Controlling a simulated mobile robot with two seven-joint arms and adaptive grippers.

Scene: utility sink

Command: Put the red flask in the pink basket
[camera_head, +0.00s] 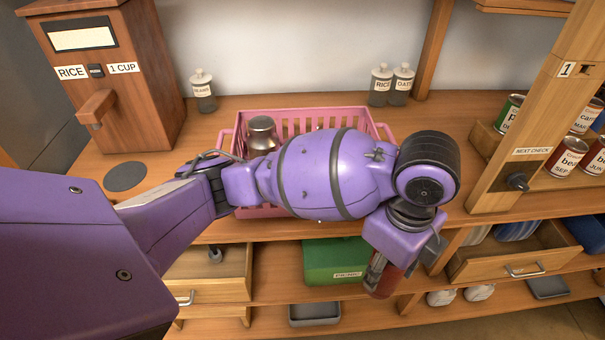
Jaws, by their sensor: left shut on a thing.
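My left gripper (400,248) points down in front of the counter's front edge, to the right of and nearer than the pink basket. It is shut on the red flask (382,280), which hangs below it, slightly tilted, in front of the lower shelf. The flask's upper part is hidden by the gripper. The pink basket (345,114) stands on the counter, with slatted walls and a handle at each end. My left arm crosses over it and hides much of its inside and front. A grey metal container (262,135) is in the basket's left part. My right gripper is not in view.
A wooden rice dispenser (125,75) stands at the left, and labelled jars (380,86) at the back. A wooden can rack (535,110) stands right. Below the counter are a green box (325,262) and an open drawer (525,250). Counter right of the basket looks clear.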

